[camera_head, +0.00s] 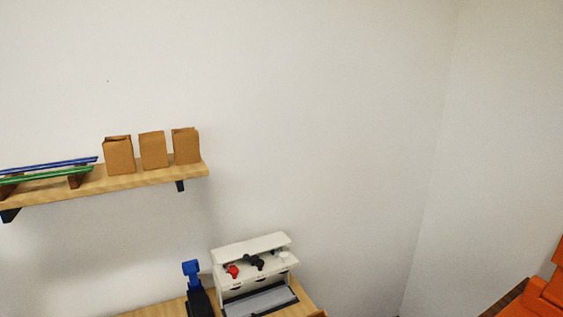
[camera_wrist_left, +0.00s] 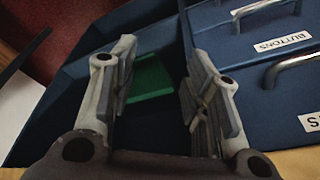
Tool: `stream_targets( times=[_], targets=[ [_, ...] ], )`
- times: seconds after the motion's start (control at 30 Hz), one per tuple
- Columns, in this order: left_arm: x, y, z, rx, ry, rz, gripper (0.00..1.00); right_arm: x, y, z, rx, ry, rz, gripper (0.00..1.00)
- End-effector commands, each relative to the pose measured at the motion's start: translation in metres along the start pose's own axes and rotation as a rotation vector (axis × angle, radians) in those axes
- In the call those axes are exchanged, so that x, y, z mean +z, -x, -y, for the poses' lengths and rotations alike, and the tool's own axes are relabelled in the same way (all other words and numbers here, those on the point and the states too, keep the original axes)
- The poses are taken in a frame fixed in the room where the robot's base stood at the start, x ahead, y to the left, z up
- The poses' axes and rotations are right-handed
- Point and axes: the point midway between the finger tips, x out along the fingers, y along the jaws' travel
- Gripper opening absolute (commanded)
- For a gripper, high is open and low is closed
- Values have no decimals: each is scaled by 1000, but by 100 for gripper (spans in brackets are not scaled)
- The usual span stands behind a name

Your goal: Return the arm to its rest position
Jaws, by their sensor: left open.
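My left gripper (camera_wrist_left: 158,85) shows in the left wrist view with its two grey fingers spread apart and nothing between them. Behind the gap are dark blue surfaces and a small green piece (camera_wrist_left: 150,80), which I cannot identify. The fingers appear apart from the green piece, though the distance is hard to tell. Neither gripper shows in the head view, and my right gripper is in no view.
Blue drawers (camera_wrist_left: 262,45) with metal handles and a "BUTTONS" label are close by the left gripper. In the head view, a wall shelf (camera_head: 140,180) holds three brown bags (camera_head: 153,150). A white machine (camera_head: 250,262) stands below, beside a blue-topped device (camera_head: 192,272).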

Motion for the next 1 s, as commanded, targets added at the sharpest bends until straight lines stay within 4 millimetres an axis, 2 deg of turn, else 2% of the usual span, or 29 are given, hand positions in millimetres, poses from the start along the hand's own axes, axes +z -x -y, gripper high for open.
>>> stream_targets(
  times=[0.03, 0.2, 0.37, 0.5, 0.7, 0.8, 1.0],
  targets=[
    [13, -30, -1, 1, -1, 15, 43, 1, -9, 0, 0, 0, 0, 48],
    [53, -102, -4, 5, -7, 44, 43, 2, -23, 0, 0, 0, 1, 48],
    [100, -162, -7, 8, -13, 72, 43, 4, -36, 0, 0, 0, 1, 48],
    [146, -204, -9, 11, -19, 95, 43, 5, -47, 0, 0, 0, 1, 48],
    [213, -248, -10, 13, -26, 126, 43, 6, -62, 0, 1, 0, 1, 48],
    [240, -259, -10, 14, -30, 138, 43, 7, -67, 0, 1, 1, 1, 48],
    [266, -266, -10, 14, -34, 147, 43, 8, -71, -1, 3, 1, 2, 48]
  ],
)
